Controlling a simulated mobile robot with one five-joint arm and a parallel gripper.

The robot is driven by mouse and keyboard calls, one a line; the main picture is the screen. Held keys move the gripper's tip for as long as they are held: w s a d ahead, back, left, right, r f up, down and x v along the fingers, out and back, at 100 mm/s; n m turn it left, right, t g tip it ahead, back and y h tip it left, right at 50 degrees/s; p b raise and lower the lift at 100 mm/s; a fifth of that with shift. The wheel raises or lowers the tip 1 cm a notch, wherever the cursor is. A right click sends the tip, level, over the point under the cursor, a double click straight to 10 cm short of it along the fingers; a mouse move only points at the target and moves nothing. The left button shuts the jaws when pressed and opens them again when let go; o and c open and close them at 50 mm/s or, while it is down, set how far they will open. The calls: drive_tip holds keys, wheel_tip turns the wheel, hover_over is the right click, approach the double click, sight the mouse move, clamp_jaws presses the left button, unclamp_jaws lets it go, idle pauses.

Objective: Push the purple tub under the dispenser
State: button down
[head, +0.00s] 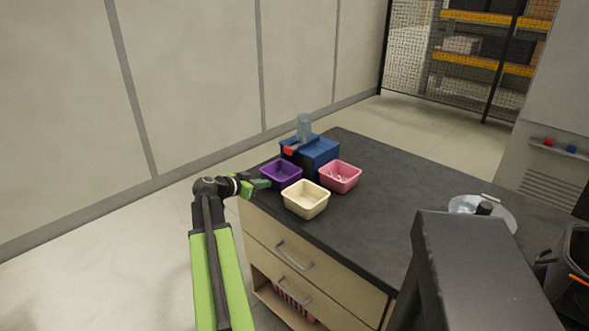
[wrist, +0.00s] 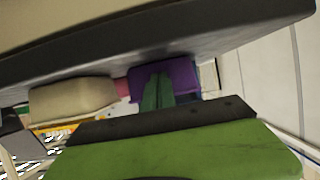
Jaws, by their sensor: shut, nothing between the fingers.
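The purple tub (head: 281,173) stands on the dark worktop near its far left edge, upright and seemingly empty. The blue dispenser (head: 312,153), with a clear container on top and a red part on its front, stands just behind it and to its right. My gripper (head: 262,184) is shut and empty at the tub's left side, close to or touching it; I cannot tell which. In the wrist view, my gripper (wrist: 158,92) lies in front of the purple tub (wrist: 183,77), hiding part of it.
A cream tub (head: 306,198) stands in front of the purple one. The worktop (head: 390,195) between is clear. Drawers (head: 290,262) are below.

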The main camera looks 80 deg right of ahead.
sight(290, 169)
drive_tip(key=shift+s+d, duration=1.2)
drive_tip(key=shift+d, duration=0.7)
drive_tip(key=shift+s+d, duration=1.25)
drive_tip(key=shift+d, duration=0.65)
drive_tip(key=shift+s+d, duration=1.2)
drive_tip(key=shift+d, duration=0.7)
drive_tip(key=p+v, duration=0.3)
drive_tip(key=v, duration=0.3)
drive_tip(key=shift+s+r, duration=0.1)
drive_tip(key=shift+r, duration=0.1)
drive_tip(key=shift+w+a+r, duration=0.15)
drive_tip(key=shift+w+a, duration=0.1)
drive_tip(key=shift+a, duration=0.05)
